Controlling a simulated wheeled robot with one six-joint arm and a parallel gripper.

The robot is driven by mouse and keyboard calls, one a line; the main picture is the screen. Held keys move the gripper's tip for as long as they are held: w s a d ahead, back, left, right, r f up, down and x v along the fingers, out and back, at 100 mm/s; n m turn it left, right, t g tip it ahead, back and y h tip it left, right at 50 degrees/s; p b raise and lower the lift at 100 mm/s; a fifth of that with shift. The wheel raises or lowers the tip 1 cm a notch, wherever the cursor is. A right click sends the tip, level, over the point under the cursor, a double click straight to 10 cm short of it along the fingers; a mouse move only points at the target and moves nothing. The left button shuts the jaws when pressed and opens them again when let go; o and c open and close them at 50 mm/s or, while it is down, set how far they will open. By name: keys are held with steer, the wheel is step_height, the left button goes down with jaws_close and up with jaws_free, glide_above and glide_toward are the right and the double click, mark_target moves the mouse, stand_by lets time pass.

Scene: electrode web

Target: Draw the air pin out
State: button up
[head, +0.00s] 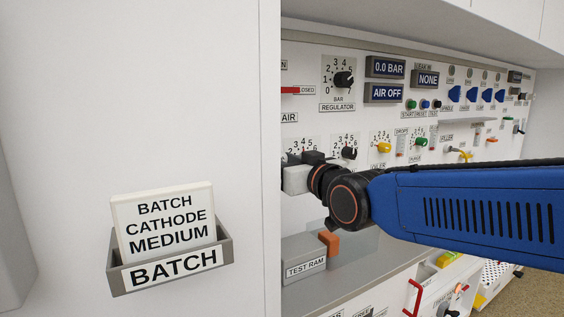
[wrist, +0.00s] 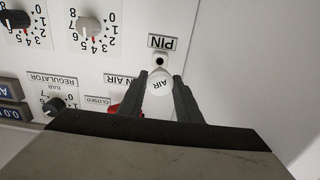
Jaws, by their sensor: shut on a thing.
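The air pin (wrist: 160,86) shows in the wrist view as a round white head marked AIR, seen upside down. It is between the two dark fingers of my gripper (wrist: 161,92), which are shut on it. Just above it in the wrist view is a small dark hole (wrist: 159,61) under the PIN label (wrist: 164,43). Whether the pin's shank is in the panel cannot be told, as the head covers it. In the head view my gripper's fingers are hidden behind the white cabinet edge; only its grey body shows.
The red lever (wrist: 127,109) is close to the left finger, beside a CLOSED label. Regulator knobs (wrist: 55,104) are further left. In the head view the displays read 0.0 BAR and AIR OFF (head: 383,93). A white cabinet (head: 200,100) with a batch card holder (head: 168,268) stands at left.

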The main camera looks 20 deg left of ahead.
steer(key=shift+x, duration=2.85)
steer(key=shift+x, duration=2.1)
steer(key=o, duration=1.3)
steer(key=shift+d, duration=0.1)
steer(key=shift+c, duration=0.2)
steer(key=v, duration=1.7)
steer(key=shift+s, duration=0.15)
steer(key=shift+d, duration=0.15)
